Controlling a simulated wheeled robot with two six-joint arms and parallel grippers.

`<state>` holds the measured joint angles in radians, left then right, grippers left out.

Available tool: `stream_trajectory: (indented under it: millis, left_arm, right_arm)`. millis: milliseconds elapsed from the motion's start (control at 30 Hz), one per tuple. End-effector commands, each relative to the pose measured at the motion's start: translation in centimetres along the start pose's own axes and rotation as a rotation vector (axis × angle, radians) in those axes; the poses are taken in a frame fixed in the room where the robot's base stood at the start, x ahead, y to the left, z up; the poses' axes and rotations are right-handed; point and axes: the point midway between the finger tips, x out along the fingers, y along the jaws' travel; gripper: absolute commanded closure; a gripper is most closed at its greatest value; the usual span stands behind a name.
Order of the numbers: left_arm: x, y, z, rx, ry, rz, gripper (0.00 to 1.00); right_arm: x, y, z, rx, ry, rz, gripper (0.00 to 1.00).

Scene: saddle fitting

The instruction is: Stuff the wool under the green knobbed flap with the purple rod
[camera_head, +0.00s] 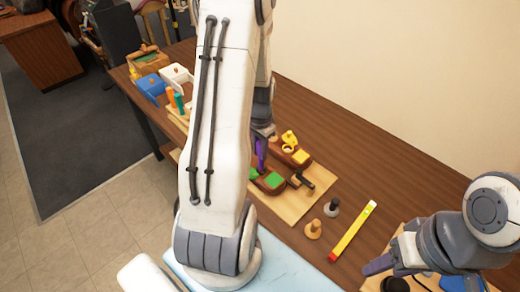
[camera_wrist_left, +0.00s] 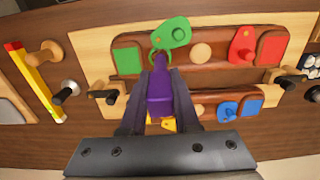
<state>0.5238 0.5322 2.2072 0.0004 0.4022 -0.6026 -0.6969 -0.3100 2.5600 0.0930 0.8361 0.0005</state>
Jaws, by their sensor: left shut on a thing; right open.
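My left gripper (camera_wrist_left: 160,82) is shut on the purple rod (camera_wrist_left: 160,97); the rod also shows in the head view (camera_head: 260,153). The rod's narrow far end is at the lower edge of the green knobbed flap (camera_wrist_left: 173,33), over the brown saddle board. I cannot tell whether the tip is under the flap or just beside it. The flap sits tilted, with a green square (camera_wrist_left: 128,61) to its left. A pale round spot (camera_wrist_left: 201,53) lies right of it; I cannot tell whether it is wool. No wool is clearly visible. My right gripper (camera_head: 378,263) is open at the lower right.
A red knobbed flap (camera_wrist_left: 243,44) and a blue one (camera_wrist_left: 228,111) are on the saddle boards. Black-ended clamps flank them on the wooden base (camera_head: 319,179).

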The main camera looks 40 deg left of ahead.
Motion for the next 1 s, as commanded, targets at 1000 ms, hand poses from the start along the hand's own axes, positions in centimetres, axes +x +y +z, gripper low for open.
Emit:
stream_trajectory:
  millis: [1000]
  left_arm:
    - [1.7,0.0,0.0,0.000,0.000,0.000,1.00]
  right_arm:
    - [1.2,0.1,0.1,0.000,0.000,0.000,0.47]
